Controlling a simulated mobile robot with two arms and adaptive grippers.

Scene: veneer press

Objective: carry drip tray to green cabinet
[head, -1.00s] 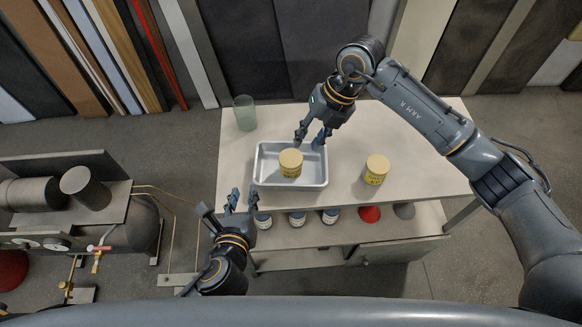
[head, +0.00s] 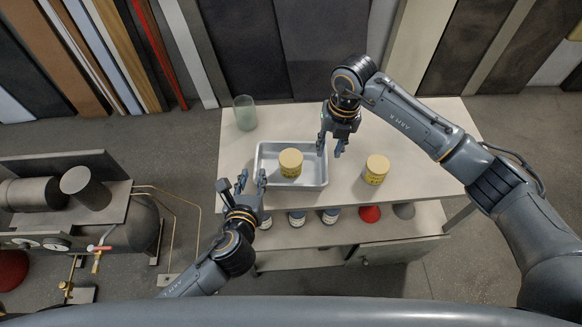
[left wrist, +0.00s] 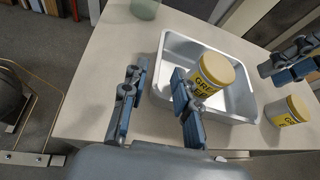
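The drip tray (head: 311,174) is a shallow silver tray on the pale worktop; it also shows in the left wrist view (left wrist: 184,52). A yellow-lidded can (head: 290,164) stands inside it. My left gripper (head: 242,184) is open and empty at the tray's left front corner; in the left wrist view its fingers (left wrist: 155,108) are spread with the tray's left edge beyond and between them. My right gripper (head: 331,148) has its fingers apart at the tray's right rim, seemingly one on each side. Contact is unclear. I cannot make out a clearly green cabinet.
A second yellow can (head: 376,170) stands right of the tray. A greenish glass (head: 245,112) stands at the worktop's back left. Several jars and a red item (head: 370,214) sit on the shelf below. Machinery (head: 70,215) stands at left, and panels lean behind.

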